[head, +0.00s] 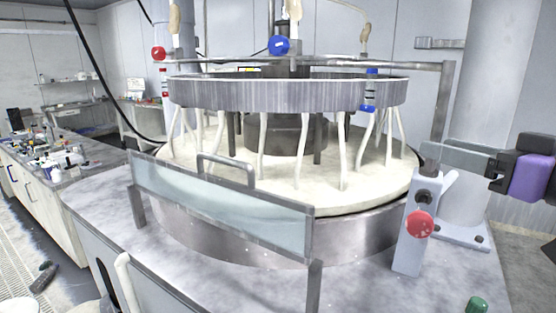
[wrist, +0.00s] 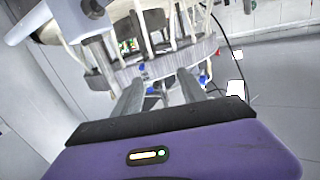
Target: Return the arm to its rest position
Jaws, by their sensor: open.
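My gripper (wrist: 161,88) shows in the wrist view with its two grey fingers apart and nothing between them. Its purple body fills the bottom of that view. In the head view my gripper (head: 455,160) reaches in from the right edge, above the counter and near the white post with the red knob. I cannot tell from this view how far apart the gripper and post are. The polishing machine (head: 288,95) stands in the middle, with a ribbed metal ring above a pale round platen (head: 225,160).
A clear guard panel with a handle (head: 225,205) stands in front of the platen. A white post with a red knob (head: 419,224) stands on the counter at right. A green knob (head: 476,305) is at the front. A cluttered side bench (head: 60,165) is at left.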

